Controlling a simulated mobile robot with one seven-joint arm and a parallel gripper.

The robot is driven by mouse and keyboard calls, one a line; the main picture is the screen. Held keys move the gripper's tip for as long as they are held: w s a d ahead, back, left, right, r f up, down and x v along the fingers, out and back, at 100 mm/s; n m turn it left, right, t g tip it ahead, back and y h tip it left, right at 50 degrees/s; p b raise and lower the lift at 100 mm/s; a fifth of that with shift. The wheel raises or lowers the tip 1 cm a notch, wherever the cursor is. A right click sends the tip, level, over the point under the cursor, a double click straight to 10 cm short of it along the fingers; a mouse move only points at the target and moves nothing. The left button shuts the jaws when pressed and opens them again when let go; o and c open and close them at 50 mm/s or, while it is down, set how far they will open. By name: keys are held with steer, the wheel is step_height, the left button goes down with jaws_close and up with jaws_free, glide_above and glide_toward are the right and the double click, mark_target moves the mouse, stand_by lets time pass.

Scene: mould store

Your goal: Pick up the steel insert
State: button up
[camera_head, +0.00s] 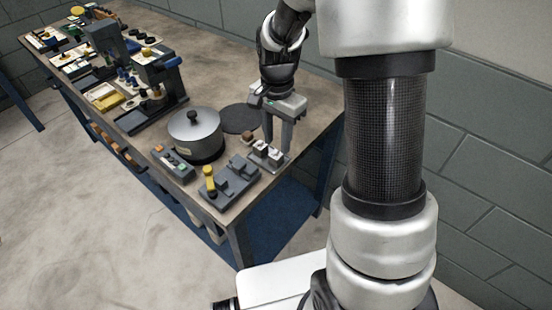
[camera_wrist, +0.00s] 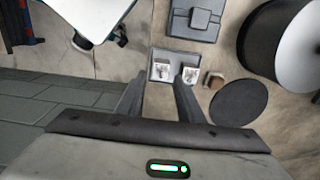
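The left block (camera_wrist: 162,73) and the right block (camera_wrist: 190,76) show in the wrist view; I cannot tell which is the steel insert. In the head view the blocks (camera_head: 261,147) are at the near right end of the bench. My gripper (camera_head: 278,145) is over the tray, fingers pointing down. In the wrist view the gripper (camera_wrist: 159,82) is open, its fingertips apart around the left block, with nothing visibly held. Contact cannot be told.
A brown block (camera_wrist: 215,82) and a dark round disc (camera_wrist: 238,103) lie right of the tray. A lidded grey pot (camera_head: 195,132), a dark fixture (camera_head: 232,183) with a yellow knob and a small control box (camera_head: 172,163) stand close by. More equipment crowds the bench's far end.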

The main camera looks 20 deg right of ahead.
mark_target(276, 155)
step_height(276, 155, down, 4)
steer(key=shift+a+f, duration=0.15)
steer(key=c, duration=0.9)
jaws_close()
step_height(276, 155, up, 13)
steer(key=p, duration=0.3)
